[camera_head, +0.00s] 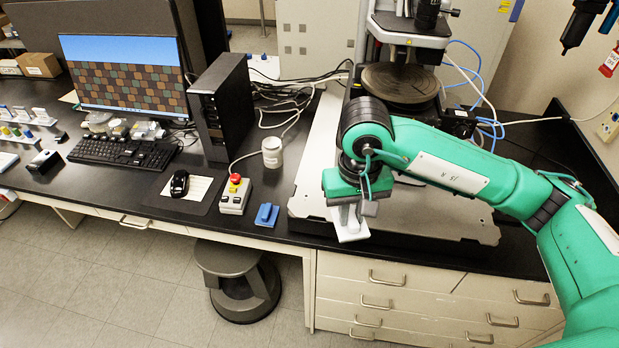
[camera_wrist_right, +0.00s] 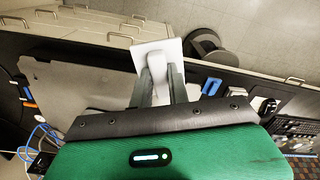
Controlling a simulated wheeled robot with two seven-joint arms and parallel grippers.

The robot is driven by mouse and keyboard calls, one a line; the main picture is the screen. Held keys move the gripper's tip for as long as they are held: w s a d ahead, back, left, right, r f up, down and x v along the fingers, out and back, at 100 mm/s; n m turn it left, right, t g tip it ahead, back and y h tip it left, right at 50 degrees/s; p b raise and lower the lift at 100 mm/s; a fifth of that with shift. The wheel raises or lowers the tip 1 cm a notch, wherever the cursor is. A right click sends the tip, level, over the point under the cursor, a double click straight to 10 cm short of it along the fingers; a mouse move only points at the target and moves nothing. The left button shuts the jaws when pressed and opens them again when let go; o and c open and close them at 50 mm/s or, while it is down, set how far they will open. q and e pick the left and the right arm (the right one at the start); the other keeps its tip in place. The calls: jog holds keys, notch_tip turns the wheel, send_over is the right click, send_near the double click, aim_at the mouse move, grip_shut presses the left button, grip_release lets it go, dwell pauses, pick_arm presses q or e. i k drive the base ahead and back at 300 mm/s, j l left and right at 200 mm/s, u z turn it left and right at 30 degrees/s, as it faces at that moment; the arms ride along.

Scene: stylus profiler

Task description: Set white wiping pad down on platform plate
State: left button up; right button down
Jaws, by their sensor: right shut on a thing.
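My right gripper (camera_head: 350,208) points down near the front edge of the grey platform plate (camera_head: 312,165). It is shut on the white wiping pad (camera_head: 351,232), gripping its raised white handle. In the right wrist view, the pad (camera_wrist_right: 172,48) shows as a pale flat rectangle beyond the two fingers (camera_wrist_right: 160,82). There the pad overlaps the plate's edge and the dark bench edge, partly against the floor. I cannot tell how far above the plate it is. My left gripper is in neither view.
The profiler with its round stage (camera_head: 400,84) stands behind my right arm. A blue block (camera_head: 266,215), a control box with a red button (camera_head: 235,195) and a white jar (camera_head: 272,152) stand left of the plate. The plate's right front (camera_head: 470,226) is bare.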

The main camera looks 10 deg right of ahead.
aim_at(320, 195)
jog(key=i, duration=0.75)
jog(key=i+j+z, duration=0.1)
